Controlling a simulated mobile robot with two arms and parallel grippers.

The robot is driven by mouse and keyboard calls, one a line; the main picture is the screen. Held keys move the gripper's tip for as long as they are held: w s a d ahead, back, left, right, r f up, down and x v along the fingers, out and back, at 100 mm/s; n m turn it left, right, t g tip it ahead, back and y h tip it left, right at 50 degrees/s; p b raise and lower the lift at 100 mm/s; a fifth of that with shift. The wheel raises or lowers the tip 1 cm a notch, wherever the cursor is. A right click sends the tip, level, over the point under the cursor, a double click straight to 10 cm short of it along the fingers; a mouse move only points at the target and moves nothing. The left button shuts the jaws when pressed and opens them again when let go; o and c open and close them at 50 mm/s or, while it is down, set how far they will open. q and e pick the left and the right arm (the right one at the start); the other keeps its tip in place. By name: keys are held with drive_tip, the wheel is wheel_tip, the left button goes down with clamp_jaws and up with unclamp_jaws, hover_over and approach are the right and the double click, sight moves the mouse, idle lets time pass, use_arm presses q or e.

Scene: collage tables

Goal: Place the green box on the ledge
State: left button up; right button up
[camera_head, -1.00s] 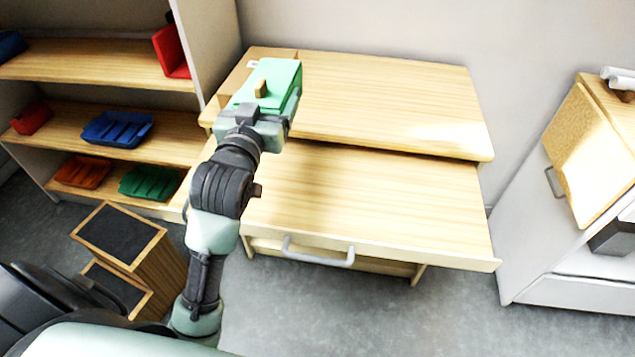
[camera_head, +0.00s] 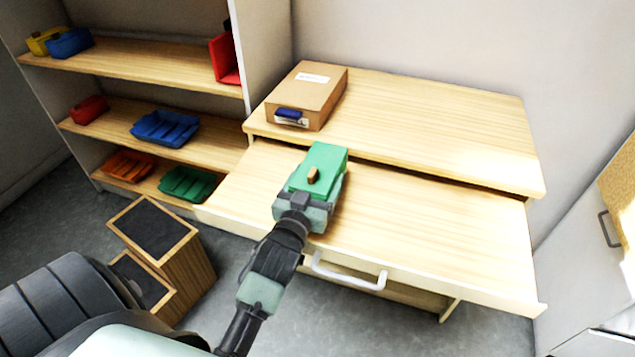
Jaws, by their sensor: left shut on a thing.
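The green box (camera_head: 325,160) has a small tan knob on it and is in my left gripper (camera_head: 308,196), above the lower, front surface of the wooden desk. I cannot tell whether the box touches that surface. The raised back ledge (camera_head: 430,122) of the desk runs behind the box and is mostly bare. The lower front surface (camera_head: 440,225) sticks out toward me with a grey handle below. My left gripper is shut on the near end of the box. My right gripper is not in view.
A brown cardboard box (camera_head: 309,92) with a blue handle sits on the left end of the ledge. A shelf unit (camera_head: 140,62) with coloured bins stands at the left. A wooden step stool (camera_head: 160,235) is on the floor. A white cabinet (camera_head: 590,265) stands at the right.

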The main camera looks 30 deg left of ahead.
use_arm(q)
drive_tip(key=shift+f, duration=0.35)
drive_tip(key=shift+f, duration=0.1)
drive_tip(key=shift+f, duration=0.4)
drive_tip(key=shift+f+b, duration=0.1)
drive_tip(key=shift+b, duration=0.2)
drive_tip(key=o, duration=1.5)
drive_tip(key=shift+f, duration=0.15)
drive_tip(key=shift+c, duration=0.2)
drive_tip(key=shift+s, duration=0.1)
